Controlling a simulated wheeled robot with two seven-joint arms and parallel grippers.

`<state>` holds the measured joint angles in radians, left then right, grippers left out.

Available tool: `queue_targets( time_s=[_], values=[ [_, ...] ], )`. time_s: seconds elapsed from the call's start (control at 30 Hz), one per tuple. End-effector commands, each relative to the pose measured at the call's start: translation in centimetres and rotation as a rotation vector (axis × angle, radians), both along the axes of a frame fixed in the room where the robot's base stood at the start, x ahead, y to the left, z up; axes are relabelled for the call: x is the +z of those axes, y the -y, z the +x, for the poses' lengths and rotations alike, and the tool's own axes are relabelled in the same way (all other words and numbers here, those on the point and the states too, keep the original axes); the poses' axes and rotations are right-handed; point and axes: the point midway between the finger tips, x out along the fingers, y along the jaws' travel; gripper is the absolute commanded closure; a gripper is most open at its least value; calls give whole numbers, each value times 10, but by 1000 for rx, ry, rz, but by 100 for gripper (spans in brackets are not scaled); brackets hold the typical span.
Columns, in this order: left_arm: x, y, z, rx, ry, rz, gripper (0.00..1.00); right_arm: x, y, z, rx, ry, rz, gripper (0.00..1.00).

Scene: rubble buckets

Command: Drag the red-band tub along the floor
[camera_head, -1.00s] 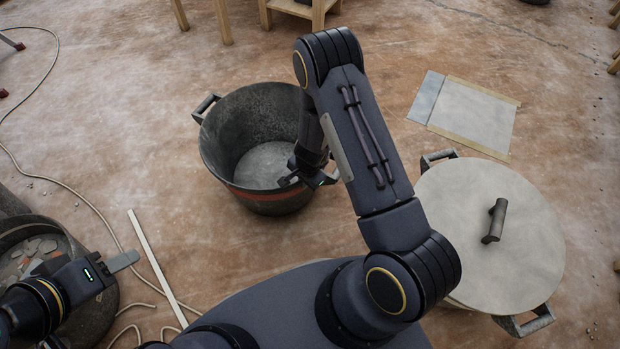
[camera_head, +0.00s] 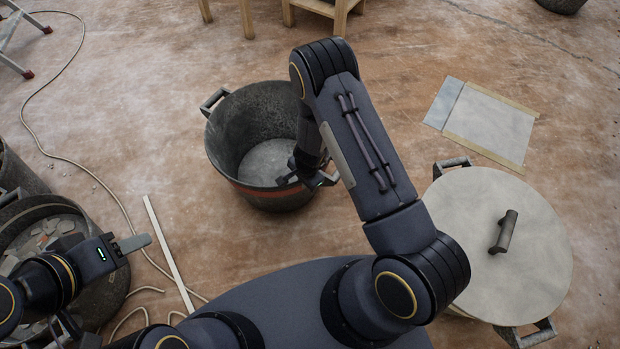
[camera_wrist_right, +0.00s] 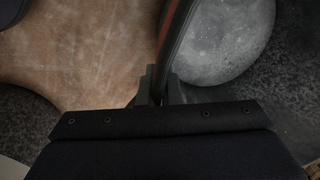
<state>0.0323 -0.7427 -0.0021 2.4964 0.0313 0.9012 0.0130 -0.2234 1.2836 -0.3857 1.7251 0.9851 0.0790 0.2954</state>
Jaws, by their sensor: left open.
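The red-band tub (camera_head: 228,139) is a dark, scuffed round tub with a red band, standing upright on the floor near the middle of the head view. It looks empty, with a pale grey bottom. My right gripper (camera_head: 306,180) is at its near right rim. In the right wrist view the tub's wall and red band (camera_wrist_right: 174,40) run between the fingers (camera_wrist_right: 160,88), which look closed on the rim. My left gripper (camera_head: 128,246) is open and empty above a rubble bucket at the left; only one finger shows clearly.
The rubble bucket (camera_head: 117,292) holds broken pieces at the left. A lidded tub (camera_head: 470,230) stands at the right. A thin pale strip (camera_head: 168,250) and a cable (camera_head: 112,190) lie on the floor. Flat sheets (camera_head: 490,122) lie back right. Floor behind the tub is mostly clear.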

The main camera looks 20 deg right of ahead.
Motion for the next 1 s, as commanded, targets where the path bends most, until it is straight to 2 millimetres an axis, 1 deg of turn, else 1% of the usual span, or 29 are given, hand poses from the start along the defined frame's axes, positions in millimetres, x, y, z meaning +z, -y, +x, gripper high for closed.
queue_targets(
  time_s=[0.03, 0.23, 0.4, 0.77, 1.0],
  values=[
    [4, 0, 0, 0, 0, 0, 53, 3, -6, 2, 8, 4, 0, 100],
    [10, 0, 0, 0, 0, 0, 53, 3, -18, 6, 7, 4, 0, 100],
    [12, 0, 0, 0, 0, 0, 53, 2, -23, 7, 5, 4, 1, 100],
    [12, 0, 0, 0, 0, 0, 53, 2, -25, 7, 5, 5, 1, 100],
    [21, 0, 0, 0, 0, 0, 53, 3, -41, 11, 9, 5, 1, 100]
  ],
)
